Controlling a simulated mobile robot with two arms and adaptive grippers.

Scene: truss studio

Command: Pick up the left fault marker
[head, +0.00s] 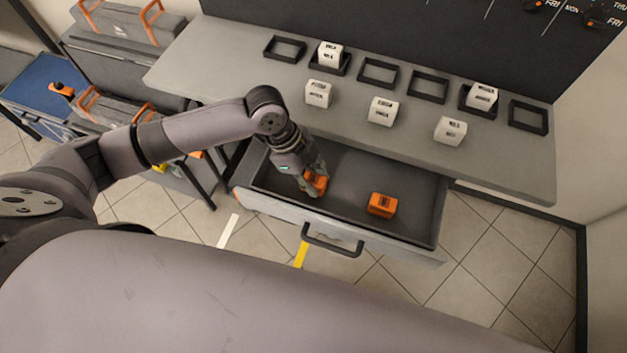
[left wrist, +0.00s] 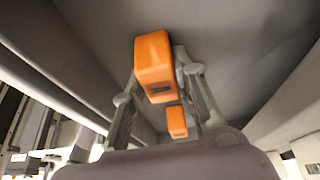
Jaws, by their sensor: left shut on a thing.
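The left fault marker (head: 317,184) is a small orange block in the open grey drawer, toward its left end. My left gripper (head: 313,181) reaches down into the drawer and is shut on this marker. In the left wrist view the marker (left wrist: 155,66) sits between the two fingers of my left gripper (left wrist: 160,88). A second orange marker (head: 381,204) lies farther right on the drawer floor. It also shows in the left wrist view (left wrist: 176,122), beyond the held one. I cannot tell whether the held marker still touches the drawer floor. My right gripper is not in view.
The drawer (head: 412,221) is pulled out below a grey worktop (head: 240,65). Several white cubes, such as one at the right (head: 450,130), and black square frames, such as an empty one (head: 378,73), are on the worktop. Grey cases with orange handles (head: 120,22) stand at the left.

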